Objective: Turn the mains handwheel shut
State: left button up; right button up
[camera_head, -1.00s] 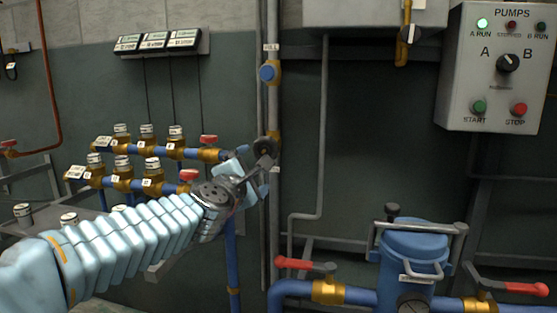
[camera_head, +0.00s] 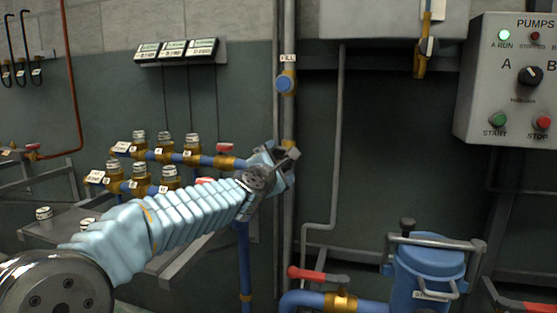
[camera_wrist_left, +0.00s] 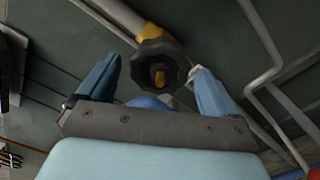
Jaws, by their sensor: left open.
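A black lobed handwheel (camera_wrist_left: 172,80) with a brass centre shows in the wrist view, on a yellow brass valve body (camera_wrist_left: 150,33). I take it for the mains handwheel. My left gripper (camera_wrist_left: 154,67) is open, with one blue finger on each side of the wheel. I cannot tell whether either finger touches it. In the head view my left gripper (camera_head: 288,156) is at the vertical pipe (camera_head: 288,120), below the blue FILL knob (camera_head: 285,84), and largely hides the wheel. My right gripper is not in view.
Brass valves on blue pipes (camera_head: 165,155) stand left of the gripper, above a grey bench (camera_head: 180,262). A blue strainer pot (camera_head: 425,270) and a red lever (camera_head: 308,274) are at lower right. The PUMPS panel (camera_head: 510,85) hangs at right.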

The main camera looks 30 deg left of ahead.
pick_arm(q)
jog(key=shift+c, duration=1.2)
jog(key=c, duration=0.8)
jog(key=m+p, duration=0.1)
jog(key=m, duration=0.2)
jog(key=shift+r, duration=0.15)
jog(key=shift+m, duration=0.9)
jog(key=shift+p, duration=0.35)
jog(key=shift+m+p, duration=0.3)
jog(key=shift+m, duration=0.4)
jog(key=shift+f+m, duration=0.2)
jog(key=shift+m, duration=1.5)
